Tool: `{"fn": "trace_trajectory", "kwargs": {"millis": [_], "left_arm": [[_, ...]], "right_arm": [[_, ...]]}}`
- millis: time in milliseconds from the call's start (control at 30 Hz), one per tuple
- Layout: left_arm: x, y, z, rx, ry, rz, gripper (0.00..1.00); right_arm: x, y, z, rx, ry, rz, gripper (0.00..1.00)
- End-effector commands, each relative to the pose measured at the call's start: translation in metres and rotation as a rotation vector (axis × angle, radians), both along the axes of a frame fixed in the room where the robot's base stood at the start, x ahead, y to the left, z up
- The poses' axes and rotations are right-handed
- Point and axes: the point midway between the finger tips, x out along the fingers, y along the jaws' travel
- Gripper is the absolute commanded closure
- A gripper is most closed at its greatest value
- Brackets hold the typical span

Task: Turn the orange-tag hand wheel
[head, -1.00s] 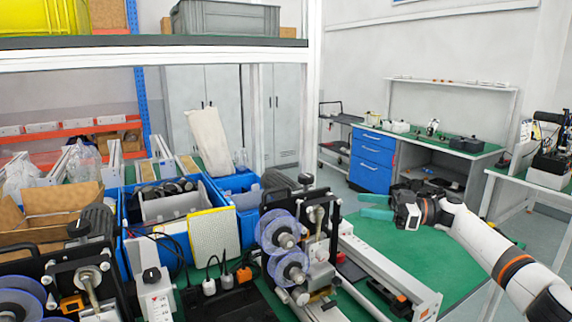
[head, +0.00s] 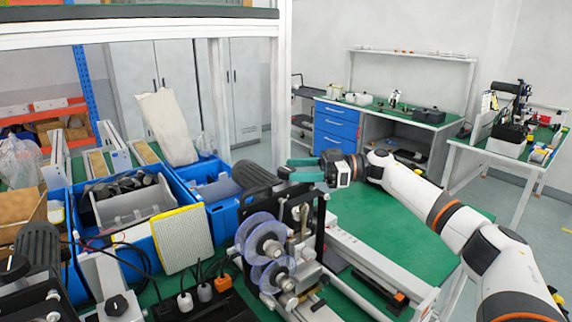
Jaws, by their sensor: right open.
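The coder machine (head: 312,232) stands on the green bench, with a black frame and two translucent purple discs (head: 266,240) on its front. I cannot make out for sure which part is the orange-tag hand wheel. My right gripper (head: 303,170), with teal fingers, is open and empty. It points left, just above and behind the machine's top in the picture, and I see no contact. My left gripper is out of view.
Blue bins (head: 150,225) with dark parts stand left of the machine. A grey motor (head: 255,177) stands close to the gripper's left. The green bench top (head: 385,230) is clear at the right.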

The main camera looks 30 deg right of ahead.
Motion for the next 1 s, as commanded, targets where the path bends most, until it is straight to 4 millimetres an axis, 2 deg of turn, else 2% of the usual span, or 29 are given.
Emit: {"fn": "trace_trajectory", "kwargs": {"millis": [33, 200, 567, 600, 867, 1000], "left_arm": [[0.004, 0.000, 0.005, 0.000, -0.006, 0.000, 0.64], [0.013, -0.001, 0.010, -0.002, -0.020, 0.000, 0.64], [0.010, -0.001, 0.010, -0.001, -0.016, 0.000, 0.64], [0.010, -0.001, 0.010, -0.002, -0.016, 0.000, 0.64], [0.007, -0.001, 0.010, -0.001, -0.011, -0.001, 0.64], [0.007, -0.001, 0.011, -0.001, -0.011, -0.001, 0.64]], "right_arm": [[0.004, 0.008, 0.003, 0.002, -0.001, 0.002, 0.39], [0.014, 0.024, 0.002, 0.000, -0.001, 0.000, 0.39], [0.017, 0.030, 0.000, -0.001, -0.002, -0.001, 0.39], [0.017, 0.030, 0.000, -0.001, -0.002, -0.001, 0.41], [0.017, 0.029, 0.000, 0.000, -0.001, -0.002, 0.83], [0.017, 0.029, 0.001, -0.001, -0.001, -0.006, 0.83]]}}
